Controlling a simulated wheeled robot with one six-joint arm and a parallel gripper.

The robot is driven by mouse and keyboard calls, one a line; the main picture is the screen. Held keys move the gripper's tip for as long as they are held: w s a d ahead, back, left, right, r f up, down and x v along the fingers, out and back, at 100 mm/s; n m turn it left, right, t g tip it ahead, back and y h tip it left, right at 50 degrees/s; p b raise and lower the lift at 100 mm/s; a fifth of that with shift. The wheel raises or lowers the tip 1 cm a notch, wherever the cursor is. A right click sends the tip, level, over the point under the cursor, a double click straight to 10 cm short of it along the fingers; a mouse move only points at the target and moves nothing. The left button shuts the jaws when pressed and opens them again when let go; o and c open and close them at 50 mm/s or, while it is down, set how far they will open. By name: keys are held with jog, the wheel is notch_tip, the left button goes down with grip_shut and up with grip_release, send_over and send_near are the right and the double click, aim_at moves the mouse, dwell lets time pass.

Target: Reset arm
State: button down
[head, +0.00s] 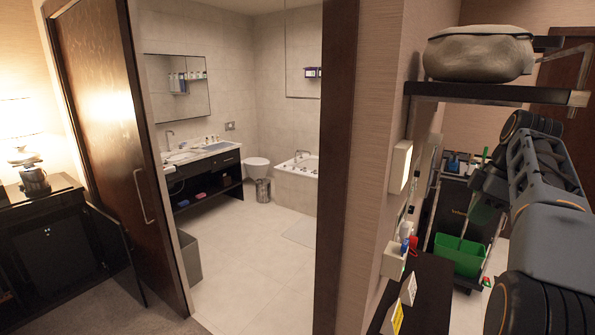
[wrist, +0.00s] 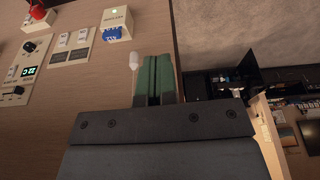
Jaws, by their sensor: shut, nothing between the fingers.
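My gripper (wrist: 154,78) shows in the middle of the wrist view. Its two green-padded fingers are together, with nothing held between them. It points toward a wood-toned wall (wrist: 85,100) that carries switches and a control panel. In the head view my arm fills the right side, bent; the fingertips are hard to make out there.
The wrist view shows a white box (wrist: 117,24) with a blue item, switches (wrist: 73,46) and a thermostat panel (wrist: 28,71). The head view shows a shelf (head: 490,93) with a bag (head: 478,53), a cart with a green bucket (head: 458,256), and an open bathroom doorway.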

jog(key=s+a+f+m+t+h+b, duration=0.15)
jog(key=a+f+m, duration=0.45)
jog(key=f+m, duration=0.65)
jog(key=s+a+f+t+b, duration=0.2)
jog(key=s+a+f, duration=0.9)
jog(key=s+a, duration=0.2)
jog(key=shift+s+a+n+h+b, duration=0.25)
jog(key=shift+a+n+h+b, duration=0.15)
jog(key=shift+a, duration=0.6)
